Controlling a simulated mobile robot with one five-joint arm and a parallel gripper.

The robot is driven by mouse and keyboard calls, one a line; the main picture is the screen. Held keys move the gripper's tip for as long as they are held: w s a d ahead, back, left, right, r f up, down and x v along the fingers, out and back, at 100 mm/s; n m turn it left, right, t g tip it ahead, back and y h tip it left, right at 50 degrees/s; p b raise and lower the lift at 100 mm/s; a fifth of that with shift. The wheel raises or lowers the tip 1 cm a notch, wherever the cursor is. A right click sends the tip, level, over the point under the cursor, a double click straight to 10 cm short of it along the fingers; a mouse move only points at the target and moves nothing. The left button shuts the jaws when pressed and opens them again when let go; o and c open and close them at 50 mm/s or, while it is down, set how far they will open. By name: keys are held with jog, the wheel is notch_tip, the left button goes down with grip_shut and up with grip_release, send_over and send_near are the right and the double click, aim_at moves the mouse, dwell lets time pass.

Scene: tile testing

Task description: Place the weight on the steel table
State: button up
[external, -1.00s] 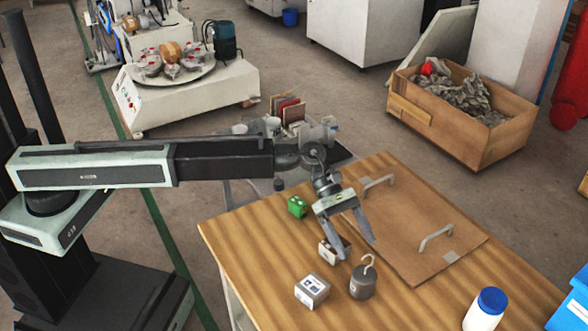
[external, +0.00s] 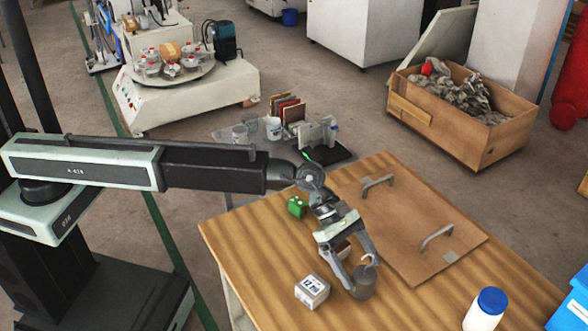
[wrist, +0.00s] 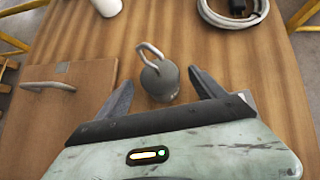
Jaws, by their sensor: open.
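The weight (external: 365,284), a grey metal cylinder with a hook on top, stands upright on the wooden table. My gripper (external: 364,274) is low over it, with its open fingers on either side of the weight. In the wrist view the weight (wrist: 160,84) sits between the open fingertips (wrist: 161,84), with a visible gap to each finger. The steel table (external: 228,133) stands behind the wooden table, under my arm's far side. It holds cups, upright tiles and a dark flat item; part of it is hidden by my arm.
A brown board with two handles (external: 415,225) covers the table's right side. A white bottle with a blue cap (external: 486,310) stands at front right.

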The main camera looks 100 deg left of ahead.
aim_at(361, 270)
jog(key=b+x, duration=0.1)
jog(key=x, duration=0.2)
jog(key=shift+f, duration=0.1)
jog(key=shift+r, duration=0.2)
grip_shut()
jog(key=shift+r, duration=0.15)
notch_tip(361, 270, up, 10)
jog(key=p, duration=1)
